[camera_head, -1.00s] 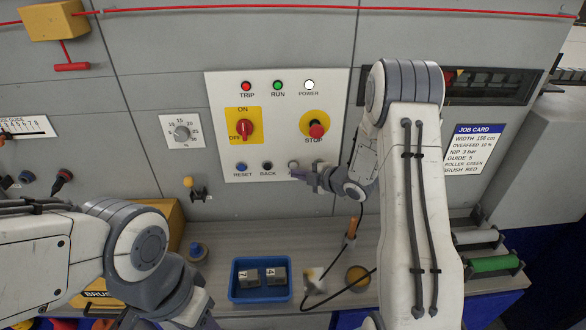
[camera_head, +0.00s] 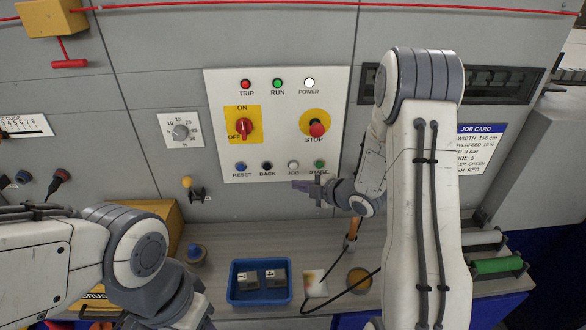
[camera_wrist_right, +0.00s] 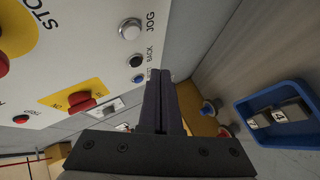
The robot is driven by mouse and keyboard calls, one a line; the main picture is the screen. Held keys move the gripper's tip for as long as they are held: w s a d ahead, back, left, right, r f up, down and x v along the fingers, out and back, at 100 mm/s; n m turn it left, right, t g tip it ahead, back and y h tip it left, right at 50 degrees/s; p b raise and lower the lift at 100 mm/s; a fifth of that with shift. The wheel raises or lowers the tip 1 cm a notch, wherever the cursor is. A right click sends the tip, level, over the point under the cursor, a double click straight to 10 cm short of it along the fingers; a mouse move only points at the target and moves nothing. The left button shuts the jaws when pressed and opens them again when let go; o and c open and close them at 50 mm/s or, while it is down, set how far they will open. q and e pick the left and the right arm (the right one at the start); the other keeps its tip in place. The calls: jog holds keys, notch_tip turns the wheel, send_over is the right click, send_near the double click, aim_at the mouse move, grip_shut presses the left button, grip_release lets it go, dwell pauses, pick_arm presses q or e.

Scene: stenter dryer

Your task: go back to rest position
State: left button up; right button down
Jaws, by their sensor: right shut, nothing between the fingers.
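My right gripper (camera_head: 298,186) is shut and empty. It hangs in front of the lower edge of the white control panel (camera_head: 222,120), just below the JOG button (camera_head: 293,165) and apart from it. In the right wrist view its two dark fingers (camera_wrist_right: 164,78) lie together with nothing between them, and the JOG button (camera_wrist_right: 130,30) shows beyond them on the left. My left arm (camera_head: 125,255) is at the lower left, folded low; its fingers are not visible.
Below the panel, a worktop (camera_head: 215,240) holds a blue tray (camera_head: 235,295) with two grey blocks, a soldering-iron-like tool (camera_head: 353,235) with a black cable, and a round tin (camera_head: 358,280). A job card (camera_head: 485,140) is partly hidden by my right arm.

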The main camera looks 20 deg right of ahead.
dwell(0.3)
jog(key=s+a+m+g+h+b, duration=0.45)
jog(key=s+a+m, duration=0.25)
jog(key=s+a, duration=0.45)
jog(key=s+a+m+g+b, duration=0.1)
jog(key=s+a+m+g, duration=0.1)
jog(key=s, duration=0.9)
jog(key=s+a+r+m+g, duration=0.1)
jog(key=s+a+g, duration=0.4)
jog(key=s, duration=0.7)
jog(key=shift+r+m+b, duration=0.2)
jog(key=shift+m+b, duration=0.15)
jog(key=shift+m, duration=0.55)
jog(key=shift+w+a, duration=0.1)
